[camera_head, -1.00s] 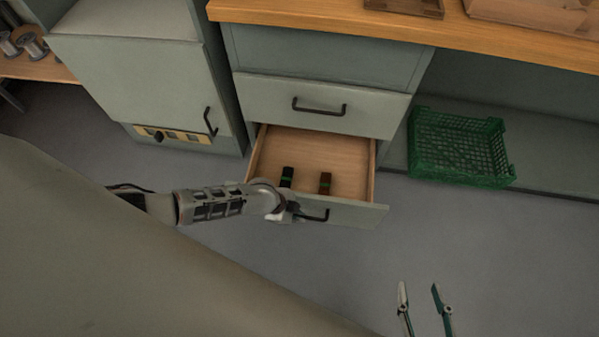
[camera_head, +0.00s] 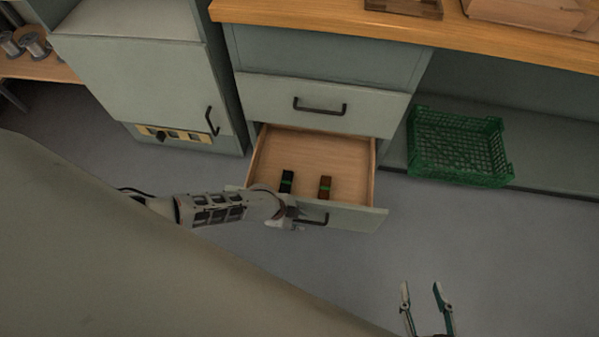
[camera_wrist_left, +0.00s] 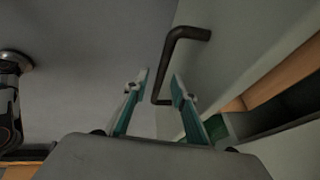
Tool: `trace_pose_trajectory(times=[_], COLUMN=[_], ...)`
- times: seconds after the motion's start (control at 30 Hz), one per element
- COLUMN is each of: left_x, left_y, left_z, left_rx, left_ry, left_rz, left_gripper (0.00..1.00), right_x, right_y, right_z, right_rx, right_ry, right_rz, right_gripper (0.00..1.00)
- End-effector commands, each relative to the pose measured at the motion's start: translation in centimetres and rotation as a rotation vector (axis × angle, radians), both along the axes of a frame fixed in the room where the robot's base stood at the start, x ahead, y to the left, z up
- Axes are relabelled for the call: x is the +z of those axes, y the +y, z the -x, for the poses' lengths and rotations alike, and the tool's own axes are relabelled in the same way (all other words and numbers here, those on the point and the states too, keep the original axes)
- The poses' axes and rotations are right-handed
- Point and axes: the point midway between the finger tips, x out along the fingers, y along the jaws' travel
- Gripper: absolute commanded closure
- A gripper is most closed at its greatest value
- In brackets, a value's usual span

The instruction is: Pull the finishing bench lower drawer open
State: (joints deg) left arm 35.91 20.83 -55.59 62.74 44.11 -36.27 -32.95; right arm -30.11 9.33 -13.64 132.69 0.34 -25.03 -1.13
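The lower drawer (camera_head: 361,218) of the finishing bench stands pulled well out, showing its wooden inside. Its dark bar handle (camera_head: 318,221) is on the grey-green front. My left gripper (camera_head: 292,222) is at the left end of this handle. In the left wrist view, my left gripper (camera_wrist_left: 160,78) has its teal fingers apart, and the handle (camera_wrist_left: 168,66) shows between and beyond the tips. I cannot tell whether they touch it. My right gripper (camera_head: 421,288) is open and empty over the floor at the bottom right.
The shut upper drawer (camera_head: 375,110) is above. A green crate (camera_head: 458,150) stands right, a cabinet (camera_head: 130,75) left. The floor (camera_head: 480,240) in front is clear.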

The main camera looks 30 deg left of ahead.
Motion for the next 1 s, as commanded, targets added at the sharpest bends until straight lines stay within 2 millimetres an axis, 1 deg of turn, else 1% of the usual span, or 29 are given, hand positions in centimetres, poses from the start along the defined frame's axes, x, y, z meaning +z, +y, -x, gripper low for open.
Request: trace_pose_trajectory(times=[0.17, 0.27, 0.47, 0.8, 1.0], left_x=[0.3, 0.8, 3.2, 8.0, 10.1], left_y=[0.1, 0.4, 1.2, 2.9, 3.6], left_z=[0.0, 0.2, 0.9, 2.4, 3.1], left_rx=[0.0, 0.0, -0.001, -0.001, -0.001], left_ry=[-0.001, 0.0, -0.002, -0.002, 0.0], left_rz=[0.0, 0.0, -0.001, -0.001, 0.0], left_gripper=[0.74, 0.74, 0.74, 0.74, 0.74], right_x=[-0.2, -0.1, -0.1, 0.0, 0.0], right_y=[-0.1, -0.1, 0.0, 0.0, 0.0], right_z=[0.2, 0.2, 0.1, 0.0, 0.0], right_rx=[0.0, 0.0, 0.0, 0.0, 0.0], right_ry=[0.005, 0.004, 0.002, 0.0, 0.0], right_rz=[0.003, 0.001, 0.001, 0.0, 0.0], right_gripper=[0.6, 0.6, 0.6, 0.6, 0.6])
